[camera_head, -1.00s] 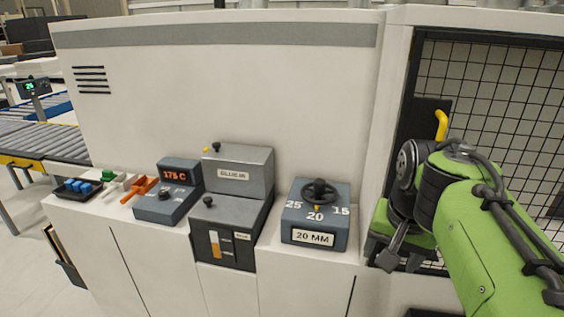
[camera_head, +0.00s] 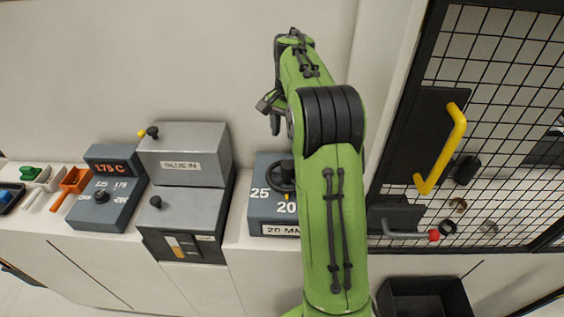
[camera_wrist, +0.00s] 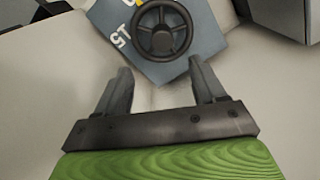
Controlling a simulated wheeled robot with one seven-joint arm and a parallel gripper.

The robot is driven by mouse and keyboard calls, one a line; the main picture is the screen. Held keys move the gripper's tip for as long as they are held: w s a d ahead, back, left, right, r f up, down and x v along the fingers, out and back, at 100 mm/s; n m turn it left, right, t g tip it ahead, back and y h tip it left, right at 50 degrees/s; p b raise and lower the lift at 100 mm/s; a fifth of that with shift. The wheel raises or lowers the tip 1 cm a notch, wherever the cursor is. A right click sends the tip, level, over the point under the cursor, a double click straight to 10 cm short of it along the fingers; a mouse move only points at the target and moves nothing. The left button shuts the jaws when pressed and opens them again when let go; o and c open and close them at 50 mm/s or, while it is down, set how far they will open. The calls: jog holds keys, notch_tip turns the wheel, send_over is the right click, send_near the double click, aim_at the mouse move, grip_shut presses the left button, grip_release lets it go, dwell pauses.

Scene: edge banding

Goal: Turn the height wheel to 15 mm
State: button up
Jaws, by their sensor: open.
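The height wheel (camera_head: 281,178) is a black handwheel on a blue-grey box (camera_head: 262,212) marked 25 and 20, with a label reading 20 MM. My arm hides the right part of this box and of the wheel in the head view. In the wrist view the spoked wheel (camera_wrist: 162,30) shows whole, with the 15 mark on the box (camera_wrist: 130,52) at its left. My gripper (camera_wrist: 162,82) is open and empty, with the wheel beyond its fingertips and apart from them. In the head view my gripper (camera_head: 268,112) is above and behind the box.
A grey glue unit (camera_head: 184,160) with small knobs stands left of the wheel box. Further left is a temperature box (camera_head: 113,195). A mesh door (camera_head: 500,100) with a yellow handle (camera_head: 442,150) is on the right. A black bin (camera_head: 425,297) is at lower right.

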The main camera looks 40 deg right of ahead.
aim_at(288, 165)
jog(key=f, duration=1.3)
jog(key=shift+w+f+b, duration=0.1)
jog(key=shift+w+b, duration=0.1)
jog(key=shift+b, duration=0.2)
jog(key=shift+w+d+f, duration=0.1)
jog(key=shift+w+f, duration=0.05)
jog(key=shift+f, duration=0.1)
jog(key=shift+r, duration=0.1)
jog(key=c, duration=1)
jog(key=shift+c, duration=0.2)
jog(key=shift+n, duration=0.3)
jog(key=n, duration=1.1)
jog(key=shift+n, duration=0.3)
